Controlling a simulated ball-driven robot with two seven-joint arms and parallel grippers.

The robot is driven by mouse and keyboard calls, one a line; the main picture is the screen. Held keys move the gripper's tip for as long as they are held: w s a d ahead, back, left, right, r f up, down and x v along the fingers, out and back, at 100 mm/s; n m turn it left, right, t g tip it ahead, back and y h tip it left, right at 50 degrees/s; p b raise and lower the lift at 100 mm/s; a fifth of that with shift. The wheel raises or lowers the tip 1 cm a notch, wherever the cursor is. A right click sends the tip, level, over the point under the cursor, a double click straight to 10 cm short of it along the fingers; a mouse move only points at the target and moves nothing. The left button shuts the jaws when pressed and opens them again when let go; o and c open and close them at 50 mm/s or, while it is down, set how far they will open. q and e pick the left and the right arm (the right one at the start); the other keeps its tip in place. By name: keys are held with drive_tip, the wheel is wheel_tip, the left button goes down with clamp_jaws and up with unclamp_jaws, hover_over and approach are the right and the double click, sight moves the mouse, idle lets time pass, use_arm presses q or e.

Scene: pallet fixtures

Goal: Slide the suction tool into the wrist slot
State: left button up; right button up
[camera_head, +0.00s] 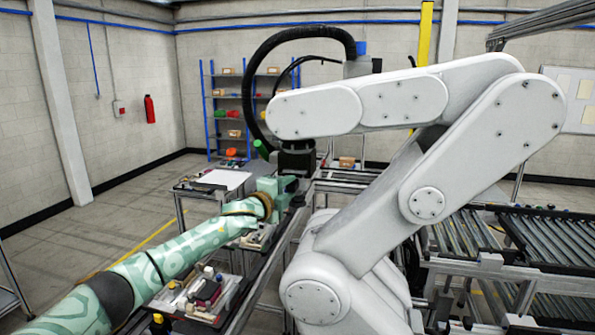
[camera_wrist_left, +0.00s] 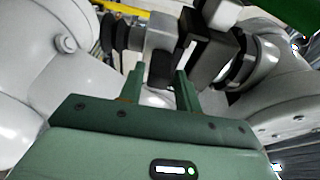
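My left gripper (camera_head: 288,187) is green and reaches in from the left, just below the black wrist (camera_head: 297,158) of a large white robot arm. In the left wrist view its two fingers (camera_wrist_left: 160,80) stand apart. A grey block with a black lower part (camera_wrist_left: 160,68), probably the suction tool, shows between and beyond them. Black ribbed cups (camera_wrist_left: 115,34) show at its left. A thin gap seems to lie beside the black part; contact is unclear. A black bracket (camera_wrist_left: 208,58), perhaps the wrist slot, is at its right. My right gripper is out of view.
The white robot arm (camera_head: 440,190) fills the centre and right. A tray (camera_head: 207,312) with small parts lies below my left forearm, and a table (camera_head: 222,178) stands behind it. A roller conveyor (camera_head: 550,236) is at right. Open floor lies at left.

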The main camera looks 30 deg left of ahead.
use_arm(q)
drive_tip(key=shift+o, duration=1)
drive_tip(key=shift+f, duration=0.1)
drive_tip(key=shift+s, duration=0.25)
drive_tip(key=s+b, duration=0.5)
drive_tip(key=s, duration=1.1)
drive_tip(key=shift+a+b, duration=0.3)
drive_tip(key=shift+a, duration=0.1)
